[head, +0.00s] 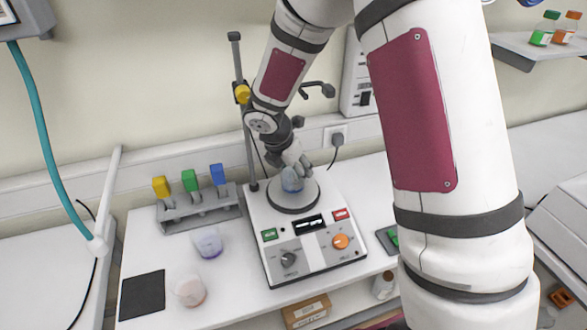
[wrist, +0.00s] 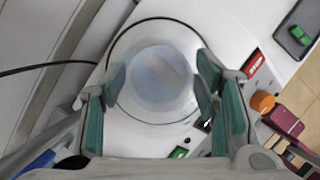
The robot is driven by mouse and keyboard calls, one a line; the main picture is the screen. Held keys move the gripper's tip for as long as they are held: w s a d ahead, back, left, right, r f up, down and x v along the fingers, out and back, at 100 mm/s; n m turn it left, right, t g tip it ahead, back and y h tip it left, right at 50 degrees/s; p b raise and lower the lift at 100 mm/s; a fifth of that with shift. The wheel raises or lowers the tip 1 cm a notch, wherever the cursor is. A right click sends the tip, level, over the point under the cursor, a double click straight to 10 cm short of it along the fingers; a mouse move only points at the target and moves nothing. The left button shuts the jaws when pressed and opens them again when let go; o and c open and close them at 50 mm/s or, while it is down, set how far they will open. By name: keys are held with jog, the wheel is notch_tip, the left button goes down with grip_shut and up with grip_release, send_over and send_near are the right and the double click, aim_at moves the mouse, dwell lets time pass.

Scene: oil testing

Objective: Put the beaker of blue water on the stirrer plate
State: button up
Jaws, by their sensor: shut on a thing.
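The beaker of blue water (head: 291,181) is on or just above the round dark plate of the stirrer; I cannot tell whether it touches. It also shows in the wrist view (wrist: 156,80), seen from above between the fingers. My gripper (head: 300,165) is shut on the beaker, with green-padded fingers (wrist: 160,95) on both sides of it. The stirrer plate (head: 293,207) is a dark disc on top of a white stirrer (head: 305,262) with an orange knob, a black knob and a small display. The beaker covers the middle of the disc.
A beaker with purple liquid (head: 208,243) and one with pinkish liquid (head: 190,291) stand left of the stirrer. A black mat (head: 142,295) lies at the front left. A grey rack (head: 199,207) holds coloured-top tools. A metal stand rod (head: 243,110) rises behind the plate.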

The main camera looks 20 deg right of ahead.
jog(key=shift+f, duration=0.15)
jog(key=o, duration=1.4)
jog(key=shift+c, duration=0.2)
